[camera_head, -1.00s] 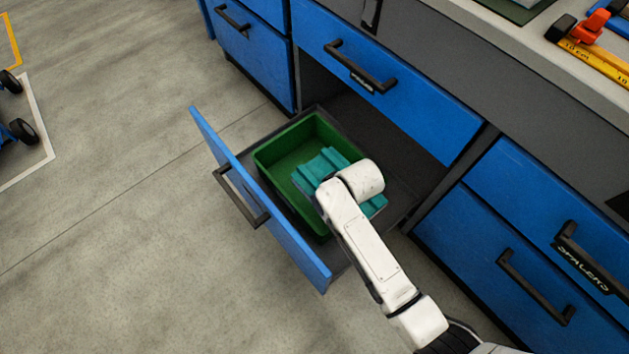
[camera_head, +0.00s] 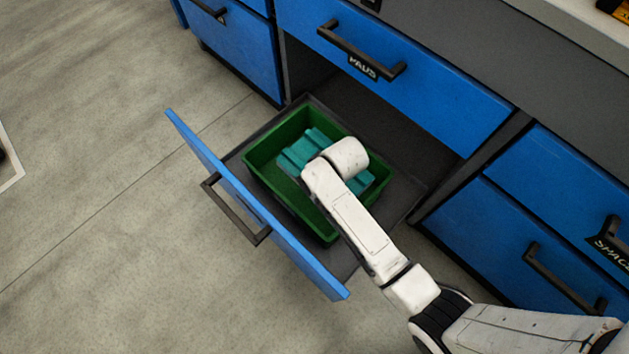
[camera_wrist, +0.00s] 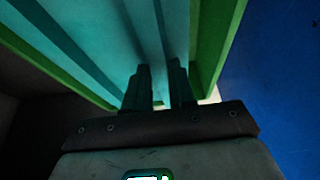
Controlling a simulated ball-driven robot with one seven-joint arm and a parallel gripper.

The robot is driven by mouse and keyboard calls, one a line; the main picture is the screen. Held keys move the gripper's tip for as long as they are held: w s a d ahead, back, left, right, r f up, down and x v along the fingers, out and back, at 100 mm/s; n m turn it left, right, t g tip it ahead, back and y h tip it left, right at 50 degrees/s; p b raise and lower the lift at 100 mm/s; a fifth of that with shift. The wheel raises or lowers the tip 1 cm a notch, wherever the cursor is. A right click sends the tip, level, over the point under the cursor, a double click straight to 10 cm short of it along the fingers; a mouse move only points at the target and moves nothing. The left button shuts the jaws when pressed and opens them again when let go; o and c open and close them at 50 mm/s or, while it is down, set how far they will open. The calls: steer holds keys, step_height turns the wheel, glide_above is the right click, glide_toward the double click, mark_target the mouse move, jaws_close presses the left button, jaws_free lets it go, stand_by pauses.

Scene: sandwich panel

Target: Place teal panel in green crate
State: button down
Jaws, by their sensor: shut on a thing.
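The teal panel (camera_head: 296,157) is a ridged piece seen over the green crate, partly hidden by my white arm in the head view. The green crate (camera_head: 262,167) sits inside the open lower drawer. My gripper (camera_wrist: 159,75) is shut on the teal panel, which also fills the upper part of the wrist view (camera_wrist: 100,30). The crate's green edge (camera_wrist: 225,40) shows around the panel there. In the head view the fingers are hidden under my wrist. I cannot tell whether the panel touches the crate floor.
The blue drawer front (camera_head: 255,210) with its black handle stands pulled out to the left. Bare dark drawer floor (camera_head: 410,180) shows right of the crate. A closed blue drawer (camera_head: 430,80) is above, and more blue drawers are at the right.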

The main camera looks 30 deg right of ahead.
steer(key=shift+b+x, duration=0.7)
steer(key=shift+x, duration=0.4)
step_height(320, 180, down, 10)
steer(key=b, duration=0.5)
steer(key=shift+s+d, duration=0.1)
steer(key=shift+d, duration=0.05)
steer(key=shift+r, duration=0.1)
steer(key=c, duration=0.9)
jaws_free()
steer(key=shift+c, duration=0.2)
